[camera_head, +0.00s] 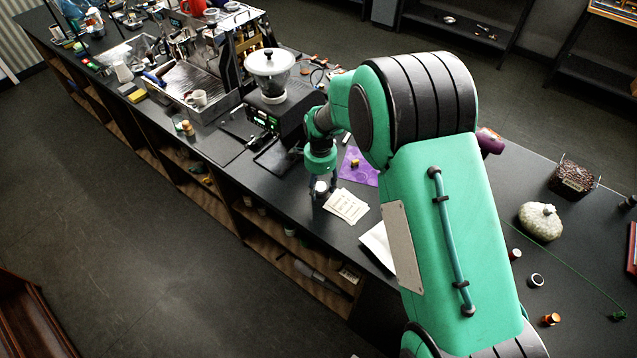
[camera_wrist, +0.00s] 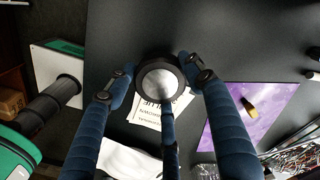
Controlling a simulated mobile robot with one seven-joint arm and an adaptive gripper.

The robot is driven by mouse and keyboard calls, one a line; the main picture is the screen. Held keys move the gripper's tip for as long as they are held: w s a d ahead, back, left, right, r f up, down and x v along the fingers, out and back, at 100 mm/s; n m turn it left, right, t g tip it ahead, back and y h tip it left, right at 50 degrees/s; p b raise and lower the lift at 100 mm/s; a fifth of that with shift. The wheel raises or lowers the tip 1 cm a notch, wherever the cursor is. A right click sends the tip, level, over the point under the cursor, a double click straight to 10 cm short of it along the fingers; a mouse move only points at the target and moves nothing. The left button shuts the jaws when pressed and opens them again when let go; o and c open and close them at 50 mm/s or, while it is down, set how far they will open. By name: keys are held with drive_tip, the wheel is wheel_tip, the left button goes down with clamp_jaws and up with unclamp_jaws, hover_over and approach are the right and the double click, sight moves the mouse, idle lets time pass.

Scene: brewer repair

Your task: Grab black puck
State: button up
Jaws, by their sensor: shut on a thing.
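The black puck (camera_wrist: 160,78) is round, with a dark rim and a silvery face turned to the camera in the wrist view. My gripper (camera_wrist: 158,83) has its blue fingers closed around it, one at the left, one at the right and one below. In the head view my gripper (camera_head: 321,186) points down over the dark counter near its front edge, left of the printed cards. The puck is small there and partly hidden by the fingers. I cannot tell whether it touches the counter.
Printed cards (camera_head: 346,207) lie right beside my gripper. A purple mat (camera_head: 350,176) with a small yellowish item lies behind. A grinder (camera_head: 270,66) and an espresso machine (camera_head: 190,75) stand to the left.

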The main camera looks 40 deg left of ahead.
drive_tip(key=s+d, duration=0.2)
drive_tip(key=d, duration=0.1)
drive_tip(key=s+d+r, duration=0.1)
drive_tip(key=s+d, duration=0.5)
drive_tip(key=shift+s+d+r+b, duration=0.15)
drive_tip(key=shift+d+b, duration=0.2)
drive_tip(key=shift+d, duration=0.05)
